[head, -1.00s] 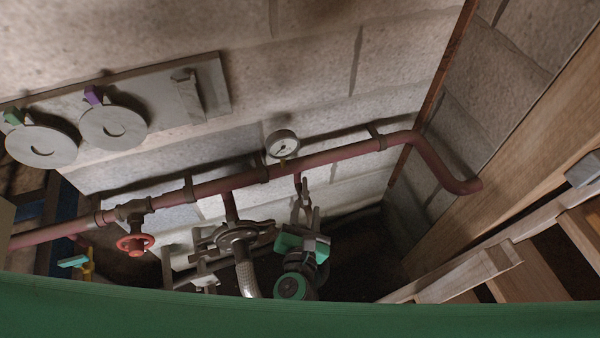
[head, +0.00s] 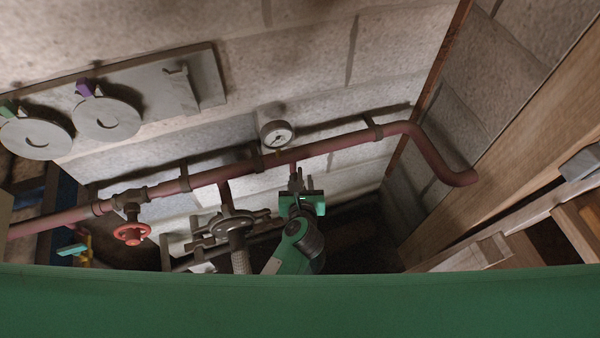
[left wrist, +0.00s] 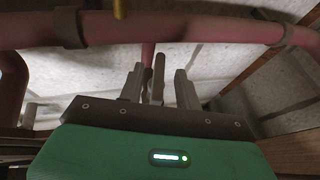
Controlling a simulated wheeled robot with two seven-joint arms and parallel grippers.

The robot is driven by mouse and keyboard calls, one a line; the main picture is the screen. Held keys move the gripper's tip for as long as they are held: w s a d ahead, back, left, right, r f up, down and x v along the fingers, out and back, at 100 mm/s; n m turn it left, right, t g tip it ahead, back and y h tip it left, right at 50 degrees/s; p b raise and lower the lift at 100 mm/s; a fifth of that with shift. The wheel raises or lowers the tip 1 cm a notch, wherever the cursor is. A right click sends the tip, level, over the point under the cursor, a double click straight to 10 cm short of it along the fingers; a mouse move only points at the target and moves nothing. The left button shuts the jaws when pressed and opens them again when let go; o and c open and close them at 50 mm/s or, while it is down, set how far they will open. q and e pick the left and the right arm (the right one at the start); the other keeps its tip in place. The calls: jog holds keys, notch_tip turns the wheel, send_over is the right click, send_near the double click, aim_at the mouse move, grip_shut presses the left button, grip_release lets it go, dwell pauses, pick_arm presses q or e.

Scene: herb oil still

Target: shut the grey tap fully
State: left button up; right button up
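The grey tap (left wrist: 158,72) looks like a narrow dark grey lever by a short red drop pipe under the main pipe. In the left wrist view it stands upright between the fingers of my left gripper (left wrist: 158,88). The two grey fingers are apart, with gaps on both sides of the lever. In the head view my left gripper (head: 297,182) reaches up to just below the main pipe, under the gauge, and largely hides the tap. My right gripper is in neither view.
A red pipe (head: 340,139) runs along the block wall, with a round gauge (head: 277,134) above it. Left of my gripper are a grey fitting with a braided hose (head: 239,260) and a red handwheel (head: 131,233). Wooden framing (head: 520,150) stands at the right.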

aim_at(300, 176)
pick_arm(q)
jog(key=shift+x, duration=1.9)
grip_shut()
